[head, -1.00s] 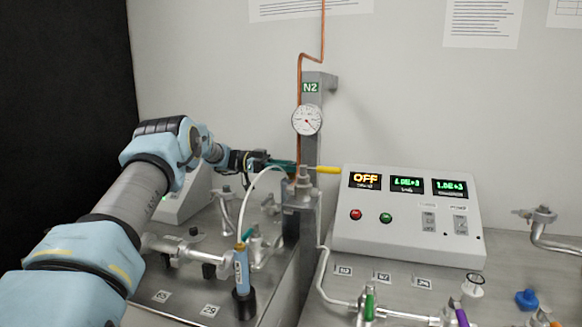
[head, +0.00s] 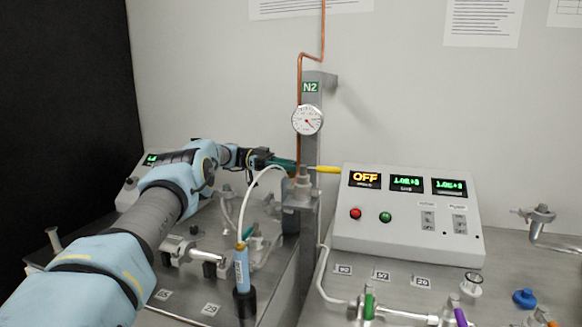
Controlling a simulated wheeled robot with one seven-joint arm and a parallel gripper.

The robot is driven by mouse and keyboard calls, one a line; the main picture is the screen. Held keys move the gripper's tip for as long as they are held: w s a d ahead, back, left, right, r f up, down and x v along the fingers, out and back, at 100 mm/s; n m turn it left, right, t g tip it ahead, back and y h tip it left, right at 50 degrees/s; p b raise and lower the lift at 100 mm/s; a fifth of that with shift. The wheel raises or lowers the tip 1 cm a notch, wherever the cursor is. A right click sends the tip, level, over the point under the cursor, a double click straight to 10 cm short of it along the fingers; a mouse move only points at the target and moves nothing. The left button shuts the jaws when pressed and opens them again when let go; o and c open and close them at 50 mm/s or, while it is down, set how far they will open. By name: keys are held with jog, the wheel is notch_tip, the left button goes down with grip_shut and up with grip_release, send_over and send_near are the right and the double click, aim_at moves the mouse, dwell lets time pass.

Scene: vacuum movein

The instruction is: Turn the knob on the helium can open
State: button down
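A slim light-blue can (head: 241,268) stands upright in a black base on the left bench, with a brownish-yellow top and a white hose rising from it. Its label is too small to read, so I cannot tell whether it is the helium can, and no knob on it shows clearly. My gripper (head: 285,164) is above and behind the can, beside the metal valve body on the grey N2 post (head: 311,150). Its dark green end lies close to the valve top. I cannot tell whether it touches or whether its fingers are open.
A yellow handle (head: 328,170) sticks out right of the post, below a round gauge (head: 307,120). A white control box (head: 405,215) reads OFF. Green (head: 369,305) and purple (head: 461,317) handles stand at the front right. Metal pipes crowd the left bench.

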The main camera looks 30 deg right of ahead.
aim_at(291, 163)
jog(key=shift+r, duration=0.15)
jog(key=c, duration=0.6)
grip_release()
notch_tip(291, 163, up, 10)
jog(key=shift+f, duration=0.1)
dwell(0.3)
